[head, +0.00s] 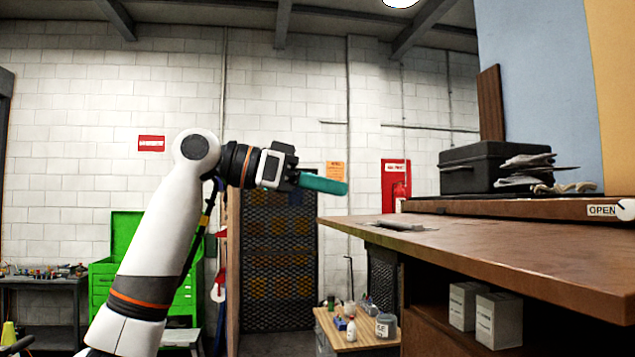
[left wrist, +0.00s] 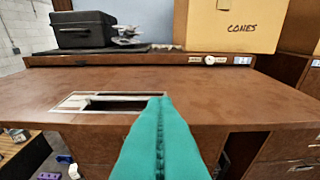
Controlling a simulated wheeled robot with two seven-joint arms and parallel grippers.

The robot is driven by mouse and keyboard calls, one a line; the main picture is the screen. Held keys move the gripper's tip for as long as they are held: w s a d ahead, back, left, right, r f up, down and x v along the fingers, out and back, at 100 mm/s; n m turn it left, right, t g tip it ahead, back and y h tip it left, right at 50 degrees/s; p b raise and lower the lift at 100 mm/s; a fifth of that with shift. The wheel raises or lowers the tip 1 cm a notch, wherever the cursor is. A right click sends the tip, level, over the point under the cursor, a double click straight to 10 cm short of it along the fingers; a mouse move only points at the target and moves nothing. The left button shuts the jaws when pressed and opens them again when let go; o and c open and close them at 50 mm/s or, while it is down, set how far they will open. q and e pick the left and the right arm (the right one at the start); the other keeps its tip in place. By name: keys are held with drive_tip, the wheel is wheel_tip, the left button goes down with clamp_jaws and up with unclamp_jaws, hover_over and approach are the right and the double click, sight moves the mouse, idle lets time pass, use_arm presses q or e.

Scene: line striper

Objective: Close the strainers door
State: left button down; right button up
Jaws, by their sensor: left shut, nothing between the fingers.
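No door marked for strainers can be made out. A wooden counter (head: 500,248) stands at the right in the head view, with an open compartment beneath it. In the left wrist view the counter top (left wrist: 230,95) has a metal-framed rectangular slot (left wrist: 112,103). Below the counter's front edge is a dark gap (left wrist: 235,150) beside drawer fronts; a door there cannot be told. My left gripper (head: 326,184), with teal fingers, is shut and empty, raised near the counter's left end. It also shows in the left wrist view (left wrist: 158,108), pointing toward the counter. My right gripper is not in view.
A black case (head: 490,167) sits on the raised back ledge, and a cones box (left wrist: 232,25) stands farther right. Pale boxes (head: 498,320) sit under the counter. A low bench (head: 350,335) holds bottles. The front counter top is mostly clear.

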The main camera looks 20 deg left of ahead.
use_arm(q)
drive_tip(key=w+d+f+p, duration=0.3)
drive_tip(key=d+f, duration=0.2)
idle(0.3)
drive_tip(key=shift+w+d+f, duration=0.1)
drive_tip(key=shift+f, duration=0.1)
